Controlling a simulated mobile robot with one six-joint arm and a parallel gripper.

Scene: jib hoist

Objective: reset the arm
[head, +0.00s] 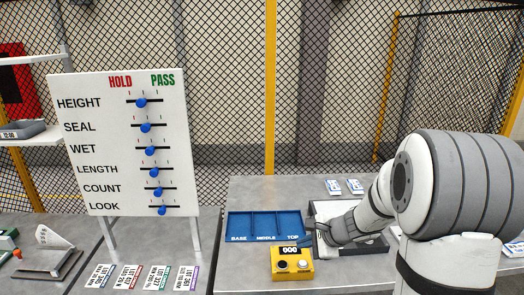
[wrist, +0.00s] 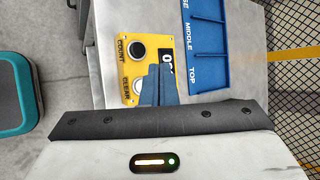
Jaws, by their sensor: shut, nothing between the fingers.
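My gripper (head: 309,241) is shut and empty. In the head view it reaches in from the right, low over the bench, just behind and right of the yellow counter box (head: 291,270). In the wrist view my closed blue-grey fingers (wrist: 159,84) overlap the counter box (wrist: 106,50) and partly cover its display and the white CLEAR button. The black COUNT button (wrist: 137,49) is clear of them. The display reads 000 in the head view. I cannot tell whether the fingertips touch the box.
An empty blue tray (head: 265,213) marked BASE, MIDDLE and TOP lies behind the counter. A pale frame (head: 322,208) is partly hidden by my arm. A white HOLD/PASS board (head: 110,140) with several blue sliders stands at left. Cards (head: 128,276) lie before it. Mesh fencing stands behind.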

